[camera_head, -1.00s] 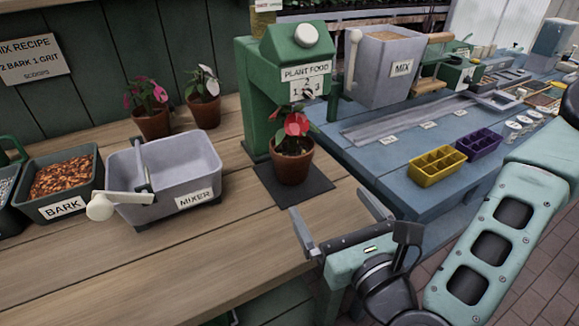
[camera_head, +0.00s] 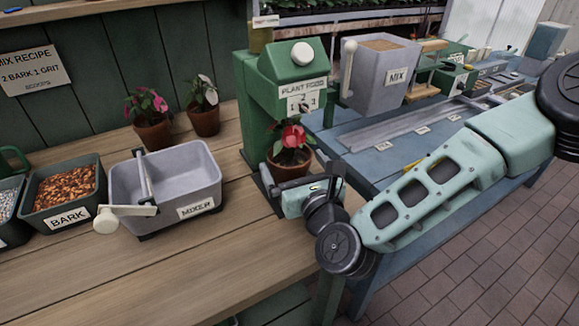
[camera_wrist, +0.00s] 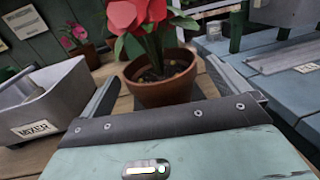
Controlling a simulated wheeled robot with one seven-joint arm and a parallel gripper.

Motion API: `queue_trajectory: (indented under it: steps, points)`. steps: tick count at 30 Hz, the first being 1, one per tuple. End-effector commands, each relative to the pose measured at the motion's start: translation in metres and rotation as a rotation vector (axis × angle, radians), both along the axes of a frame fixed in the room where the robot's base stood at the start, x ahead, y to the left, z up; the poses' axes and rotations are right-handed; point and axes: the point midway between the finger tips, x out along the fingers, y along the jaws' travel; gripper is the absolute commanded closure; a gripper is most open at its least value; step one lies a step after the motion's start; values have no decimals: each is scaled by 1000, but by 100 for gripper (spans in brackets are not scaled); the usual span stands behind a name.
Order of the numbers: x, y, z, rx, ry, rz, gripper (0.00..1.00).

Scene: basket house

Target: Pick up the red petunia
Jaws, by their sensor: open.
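The red petunia (camera_head: 293,138) grows in a terracotta pot (camera_head: 283,163) on a dark mat in front of the green plant food dispenser (camera_head: 287,75). My gripper (camera_head: 296,180) is just in front of the pot and hides its lower part in the head view. In the wrist view the pot (camera_wrist: 163,86) stands upright, centred ahead of the palm, with the red flowers (camera_wrist: 128,14) above its rim. The open fingers extend to its left and right, and I see no contact.
A grey mixer tub (camera_head: 165,180) and a bark bin (camera_head: 62,190) stand to the left. A pink potted flower (camera_head: 150,120) and a white one (camera_head: 203,105) stand at the back. The blue table (camera_head: 350,165) lies to the right. The wood in front is clear.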

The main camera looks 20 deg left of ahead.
Motion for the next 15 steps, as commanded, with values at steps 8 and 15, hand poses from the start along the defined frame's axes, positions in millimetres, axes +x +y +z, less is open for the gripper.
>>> queue_trajectory:
  steps: [8,15]
  points:
    - [19,17,0,-1,-1,0,0]
    - [19,17,0,-1,-1,0,14]
